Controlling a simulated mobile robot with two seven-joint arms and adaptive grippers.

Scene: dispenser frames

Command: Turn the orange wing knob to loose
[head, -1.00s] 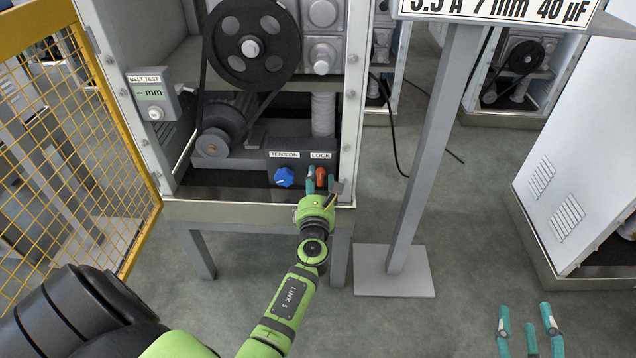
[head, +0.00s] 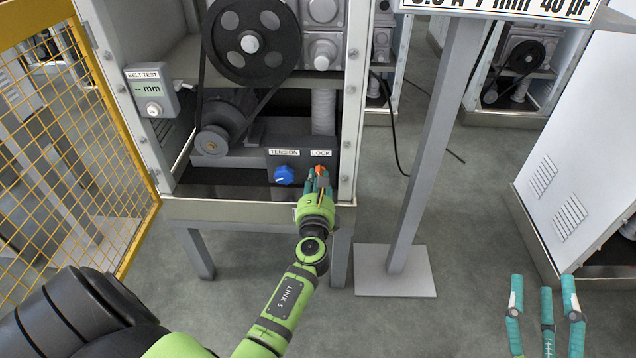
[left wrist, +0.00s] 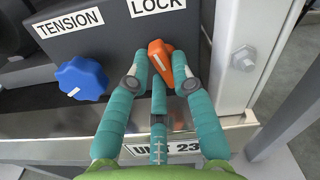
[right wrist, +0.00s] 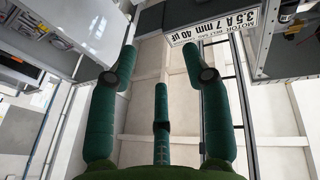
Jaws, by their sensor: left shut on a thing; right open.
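The orange wing knob (left wrist: 159,62) sits under the LOCK label on the dark panel of the machine cabinet. The knob's wing looks tilted from upright in the left wrist view. My right gripper (head: 543,290) is open and empty at the lower right of the head view. In its own wrist view its fingers (right wrist: 160,65) are spread with nothing between them.
A blue knob (left wrist: 82,79) under the TENSION label is left of the orange one. The cabinet's right post (left wrist: 238,50) stands close on the right. A grey sign post (head: 425,160) and a yellow mesh fence (head: 75,150) flank the cabinet.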

